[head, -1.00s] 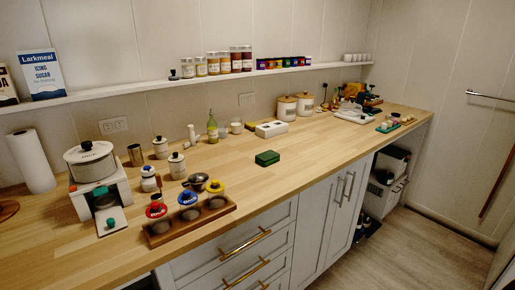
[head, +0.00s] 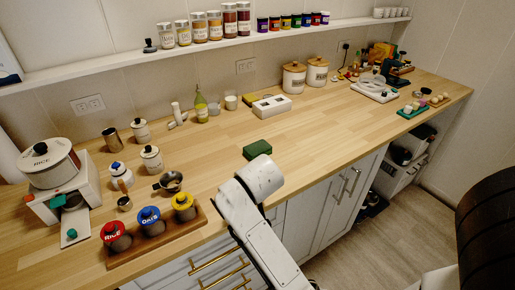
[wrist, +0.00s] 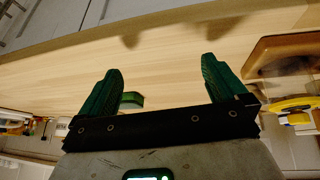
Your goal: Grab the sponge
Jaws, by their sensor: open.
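The block appears farther off than the fingertips; I cannot tell the exact gap. In the head view my white arm reaches up just below the block, and the gripper itself is not clearly seen there.
A wooden holder (head: 158,246) with red, blue and yellow lidded jars stands left of my arm. A white box (head: 271,106) and canisters (head: 294,77) stand behind the sponge. A green tray (head: 412,111) lies far right. The counter around the sponge is clear.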

